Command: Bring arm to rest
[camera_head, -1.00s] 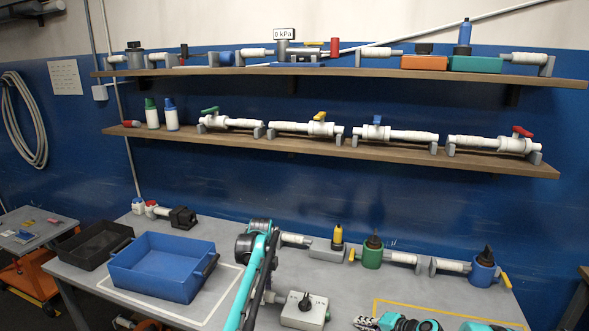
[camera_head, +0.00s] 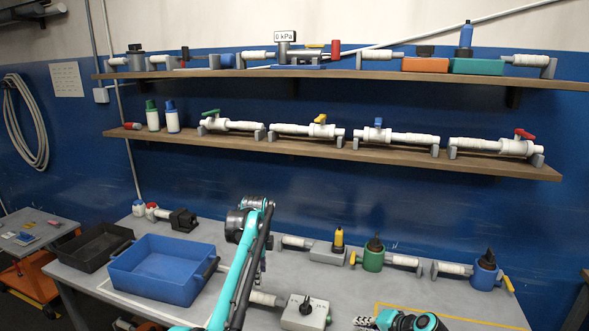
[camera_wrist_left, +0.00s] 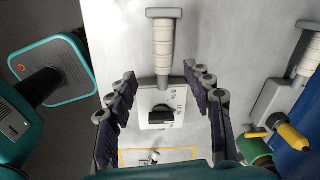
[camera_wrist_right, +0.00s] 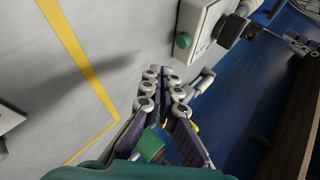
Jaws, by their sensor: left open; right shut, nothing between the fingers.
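My left arm crosses the middle of the bench in the head view, and its link hides most of its gripper there. In the left wrist view my left gripper (camera_wrist_left: 162,80) is open and empty, with its fingers spread above a white box with a black dial (camera_wrist_left: 160,115). That dial box also stands on the bench in the head view (camera_head: 304,312). My right gripper (camera_head: 364,322) is low at the bench's front, partly cut off by the frame. In the right wrist view its fingers (camera_wrist_right: 160,75) are together with nothing between them.
A blue tray (camera_head: 150,285) and a black tray (camera_head: 95,243) stand at the bench's left. Pipe fittings with yellow, green (camera_head: 373,258) and blue (camera_head: 484,274) parts line the back right. Two loaded shelves (camera_head: 340,155) hang above. A yellow outline marks the front right.

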